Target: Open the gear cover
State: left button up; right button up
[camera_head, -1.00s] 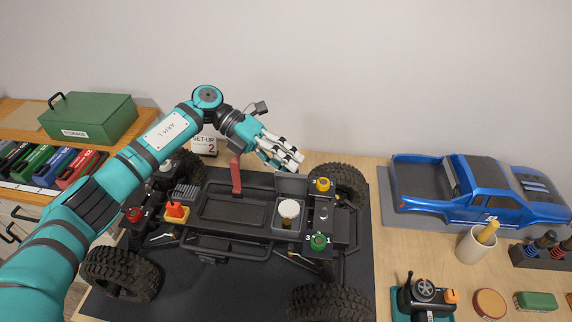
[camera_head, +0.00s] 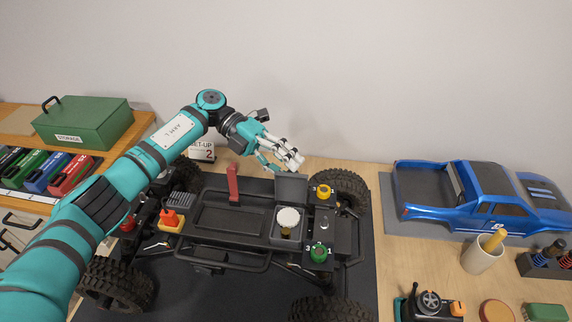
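A grey gear cover (camera_head: 291,189) stands raised at the back edge of a small open box (camera_head: 297,229) on the black crawler chassis (camera_head: 228,214). Inside the box a white round gear (camera_head: 288,217) on a brass-coloured part is exposed. My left gripper (camera_head: 284,164) is just behind and above the raised cover, its fingers spread and nothing between them. I cannot tell whether a fingertip touches the cover. My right gripper is not in view.
A red upright lever (camera_head: 233,184) stands left of the cover. A yellow knob (camera_head: 324,191) and green knob (camera_head: 319,254) are to the right. A blue truck body (camera_head: 485,200) lies on the right, and a green storage box (camera_head: 85,122) stands at left.

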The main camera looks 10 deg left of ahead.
pick_arm(q)
jog(key=shift+o, duration=1.4)
jog(key=shift+a+f, duration=0.1)
jog(key=shift+w, duration=0.1)
jog(key=v, duration=1.2)
